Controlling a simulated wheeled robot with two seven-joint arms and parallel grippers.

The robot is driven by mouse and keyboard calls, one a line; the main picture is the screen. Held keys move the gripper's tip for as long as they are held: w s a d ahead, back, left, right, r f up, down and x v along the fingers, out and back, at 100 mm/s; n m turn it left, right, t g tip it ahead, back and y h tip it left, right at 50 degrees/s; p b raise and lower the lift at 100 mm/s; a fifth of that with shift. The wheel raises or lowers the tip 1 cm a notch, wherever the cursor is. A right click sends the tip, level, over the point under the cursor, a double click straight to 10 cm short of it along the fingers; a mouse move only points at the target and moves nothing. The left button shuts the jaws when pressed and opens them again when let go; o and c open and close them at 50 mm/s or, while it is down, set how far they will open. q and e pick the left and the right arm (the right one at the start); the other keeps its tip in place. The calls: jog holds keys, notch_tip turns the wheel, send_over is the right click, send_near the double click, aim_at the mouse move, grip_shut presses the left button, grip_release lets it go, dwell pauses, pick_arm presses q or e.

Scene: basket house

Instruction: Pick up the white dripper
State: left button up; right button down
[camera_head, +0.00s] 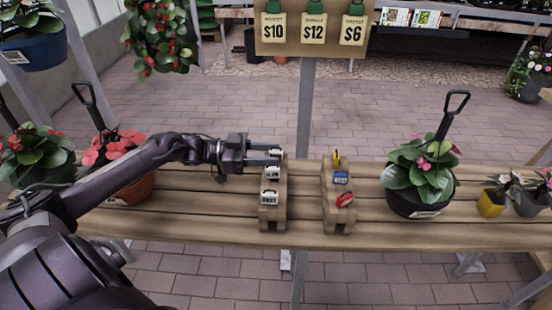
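Small white drippers with dark lettering sit on the left wooden stand on the plank table. One white dripper (269,197) is at the stand's near end, and another white dripper (271,172) sits behind it. A third small white piece (276,153) shows at the far end, partly hidden by my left gripper. My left gripper (266,154) reaches in from the left over the far end of this stand. Its two fingers are apart, with the far white piece around their tips. I cannot tell whether they touch it. My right gripper is not in view.
A second wooden stand (338,208) to the right holds a yellow piece (336,158), a blue piece (341,178) and a red piece (345,200). Potted plants stand at both sides of the table (400,232). A price board (313,35) hangs above on a post.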

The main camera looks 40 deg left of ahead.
aim_at(283, 160)
pick_arm(q)
jog(key=x, duration=0.4)
grip_shut()
jog(key=shift+r, duration=0.1)
